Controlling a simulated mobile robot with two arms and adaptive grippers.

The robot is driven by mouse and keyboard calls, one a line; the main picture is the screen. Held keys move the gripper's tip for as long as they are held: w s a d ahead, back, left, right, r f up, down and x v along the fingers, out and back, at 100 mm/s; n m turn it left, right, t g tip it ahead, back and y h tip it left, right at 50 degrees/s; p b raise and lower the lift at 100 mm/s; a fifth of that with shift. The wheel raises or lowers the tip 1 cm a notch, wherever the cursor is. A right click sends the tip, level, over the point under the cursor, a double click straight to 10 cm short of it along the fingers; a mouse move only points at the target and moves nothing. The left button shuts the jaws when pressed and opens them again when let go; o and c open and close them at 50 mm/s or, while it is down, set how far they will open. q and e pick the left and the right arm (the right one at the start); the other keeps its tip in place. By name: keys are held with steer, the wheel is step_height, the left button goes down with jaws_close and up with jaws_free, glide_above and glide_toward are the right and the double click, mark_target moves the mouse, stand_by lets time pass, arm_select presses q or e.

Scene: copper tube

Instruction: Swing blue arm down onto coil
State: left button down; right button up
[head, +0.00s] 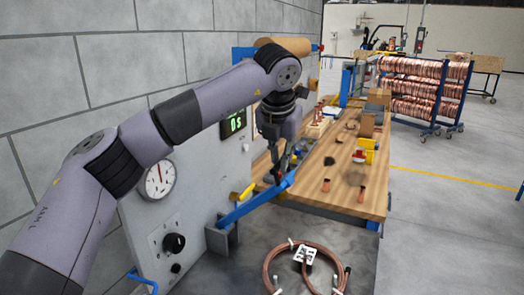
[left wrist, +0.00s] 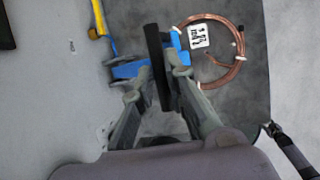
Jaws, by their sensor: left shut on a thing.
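The blue arm (head: 250,205) runs from a grey bracket on the panel up to the right, raised above the grey table. It also shows in the left wrist view (left wrist: 130,70), with a dark bar (left wrist: 154,50) across it. My left gripper (head: 281,176) is at its outer end, shut on it; in the left wrist view its fingers (left wrist: 158,72) are on either side of the dark bar, which partly hides the hold. The copper coil (head: 268,266) lies flat on the table, below and apart from the arm; it shows in the left wrist view too (left wrist: 241,62). My right gripper is not in view.
A panel with a gauge (head: 160,180), a green display (head: 234,124) and a black knob (head: 174,243) stands left of the arm. A yellow-ended lever (head: 245,192) is close by. A wooden bench (head: 340,185) with small parts is behind. A white label (head: 304,254) lies by the coil.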

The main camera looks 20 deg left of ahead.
arm_select(q)
steer(key=shift+d+f, duration=0.35)
steer(key=shift+d, duration=0.4)
steer(key=c, duration=1.9)
jaws_free()
steer(key=v, duration=1.2)
